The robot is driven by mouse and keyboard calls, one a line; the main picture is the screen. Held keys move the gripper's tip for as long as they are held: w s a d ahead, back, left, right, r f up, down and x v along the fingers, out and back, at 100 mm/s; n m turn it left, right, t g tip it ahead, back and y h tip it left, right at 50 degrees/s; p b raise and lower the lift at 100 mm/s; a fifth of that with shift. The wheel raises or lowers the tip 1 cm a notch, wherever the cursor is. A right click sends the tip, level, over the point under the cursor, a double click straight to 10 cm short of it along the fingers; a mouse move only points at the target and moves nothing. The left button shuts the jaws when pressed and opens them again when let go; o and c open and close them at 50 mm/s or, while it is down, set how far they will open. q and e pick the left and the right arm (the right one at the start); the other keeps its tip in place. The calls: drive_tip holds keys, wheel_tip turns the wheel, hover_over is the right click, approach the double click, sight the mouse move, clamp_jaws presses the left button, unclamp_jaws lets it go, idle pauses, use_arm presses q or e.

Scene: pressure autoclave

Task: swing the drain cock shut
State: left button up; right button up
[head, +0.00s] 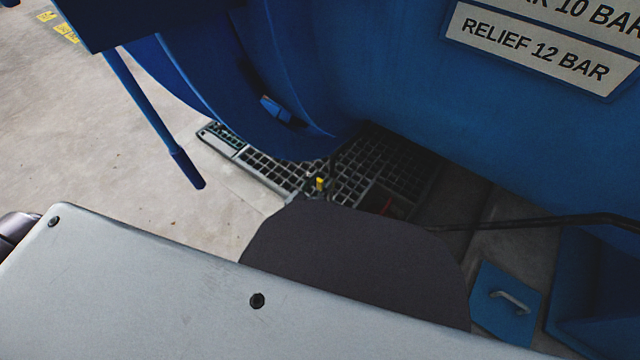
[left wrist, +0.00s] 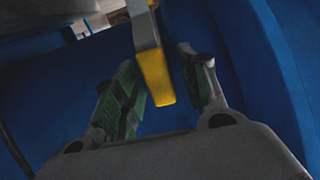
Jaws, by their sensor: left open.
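The drain cock's lever shows in the left wrist view as a grey bar with a yellow end (left wrist: 157,78). In the head view only a small yellow bit (head: 320,184) of it shows, low under the blue vessel. My left gripper (left wrist: 158,62) is open, with one green-padded finger on each side of the lever. A gap shows at the left finger; I cannot tell whether the right finger touches. In the head view my own arm hides most of the left gripper. The cock's body is hidden. My right gripper is in neither view.
The blue vessel (head: 400,110) fills the upper right, close above the lever. A floor grating (head: 265,170) lies beneath. A blue bar (head: 150,115) hangs down at the left. A dark pipe (head: 540,222) runs at the right.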

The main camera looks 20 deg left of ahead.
use_arm(q)
clamp_jaws()
idle(0.3)
